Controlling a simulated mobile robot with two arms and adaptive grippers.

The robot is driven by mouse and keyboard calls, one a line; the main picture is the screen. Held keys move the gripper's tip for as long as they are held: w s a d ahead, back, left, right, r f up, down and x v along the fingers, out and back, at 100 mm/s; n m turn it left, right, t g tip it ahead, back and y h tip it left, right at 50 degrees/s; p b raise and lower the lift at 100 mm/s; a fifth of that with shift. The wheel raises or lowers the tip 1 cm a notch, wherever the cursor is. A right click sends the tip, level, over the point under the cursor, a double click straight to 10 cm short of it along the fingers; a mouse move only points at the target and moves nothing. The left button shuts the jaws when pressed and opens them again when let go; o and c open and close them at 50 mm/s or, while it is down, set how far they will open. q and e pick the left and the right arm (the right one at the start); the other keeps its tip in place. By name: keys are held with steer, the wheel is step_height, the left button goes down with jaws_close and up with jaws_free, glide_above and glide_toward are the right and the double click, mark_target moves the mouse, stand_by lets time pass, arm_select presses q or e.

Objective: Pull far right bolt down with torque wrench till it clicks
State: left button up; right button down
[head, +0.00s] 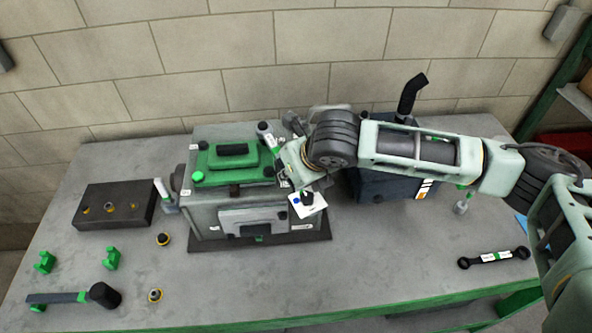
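The engine block (210,220) stands at the middle of the bench with a green cover (215,165) on top. Small dark bolt-like parts show at the cover's right edge, but the far right bolt cannot be picked out for sure beside my arm. My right arm reaches in from the right, and my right gripper (305,190) is at the block's right top edge. Its fingers are small and partly hidden, so its opening and any grip are unclear. A white and green cylindrical part (266,134) sticks up behind the gripper. I cannot identify a torque wrench for sure. My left gripper is out of view.
A dark unit (380,185) with a black pipe (410,95) stands behind my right arm. A double-ended spanner (493,257) lies at the right. A hammer-like tool (103,295), green clips (111,258) and a dark block (115,208) are at the left. The front middle is clear.

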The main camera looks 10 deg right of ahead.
steer(key=shift+s+a+f, duration=0.1)
steer(key=shift+s+a, duration=0.4)
steer(key=shift+a, duration=0.25)
steer(key=shift+s+a, duration=0.1)
steer(key=shift+a, duration=0.25)
step_height(320, 180, up, 10)
steer(key=shift+w, duration=0.3)
stand_by(0.4)
